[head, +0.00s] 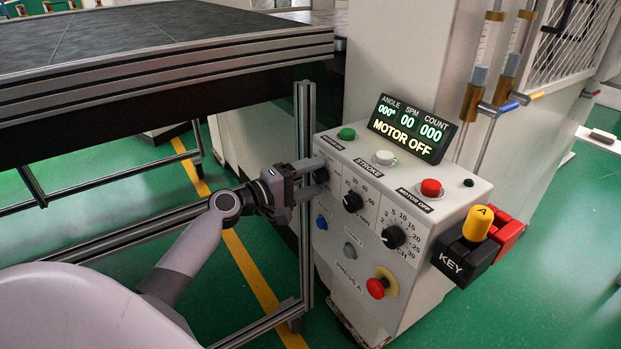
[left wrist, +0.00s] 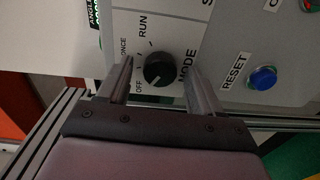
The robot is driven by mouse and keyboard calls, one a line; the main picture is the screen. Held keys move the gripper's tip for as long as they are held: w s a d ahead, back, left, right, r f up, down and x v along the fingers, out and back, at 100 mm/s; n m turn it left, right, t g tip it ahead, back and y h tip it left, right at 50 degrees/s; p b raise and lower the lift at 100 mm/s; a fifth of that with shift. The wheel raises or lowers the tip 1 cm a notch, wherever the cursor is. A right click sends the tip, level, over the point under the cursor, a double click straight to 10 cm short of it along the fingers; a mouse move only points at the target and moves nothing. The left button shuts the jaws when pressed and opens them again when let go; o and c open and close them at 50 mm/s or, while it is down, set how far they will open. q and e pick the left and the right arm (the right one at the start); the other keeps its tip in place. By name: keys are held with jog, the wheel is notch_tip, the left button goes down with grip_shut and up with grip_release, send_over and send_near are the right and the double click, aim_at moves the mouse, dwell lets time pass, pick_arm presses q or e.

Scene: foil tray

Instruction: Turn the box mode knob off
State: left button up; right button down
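The mode knob (left wrist: 157,69) is a black round knob on the white face of the control box (head: 372,265). In the left wrist view it has OFF, ONCE and RUN printed around it and MODE beside it. A short pale mark on it appears to point toward OFF. In the head view the knob (head: 322,175) is partly covered by my left gripper (head: 318,172). The gripper is open, with one finger on each side of the knob; gaps show between fingers and knob in the left wrist view. My right gripper is not in view.
The display (head: 410,128) on the box reads MOTOR OFF. Below the mode knob is a blue RESET button (head: 322,222). Other black knobs (head: 353,202) and a red emergency button (head: 377,287) are to the right. An aluminium post (head: 305,220) stands close to the box's left side.

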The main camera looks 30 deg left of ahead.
pick_arm(q)
jog(key=shift+s, duration=0.1)
jog(key=b+v, duration=0.1)
jog(key=v, duration=0.6)
dwell(0.6)
jog(key=s+d+f+m+g+y+p, duration=0.15)
jog(key=s+d+f+m, duration=0.25)
jog(key=f, duration=0.4)
jog(key=s+d+f+m+g+y, duration=0.2)
jog(key=s+d+f+m+g, duration=0.15)
jog(key=f, duration=0.55)
jog(key=s+d+f+m+p, duration=0.1)
jog(key=s+d+f+m, duration=0.4)
jog(key=s+d+m, duration=0.3)
jog(key=s+d+y, duration=0.1)
jog(key=s, duration=0.3)
jog(key=shift+d+g+p, duration=0.25)
jog(key=shift+g+p, duration=0.15)
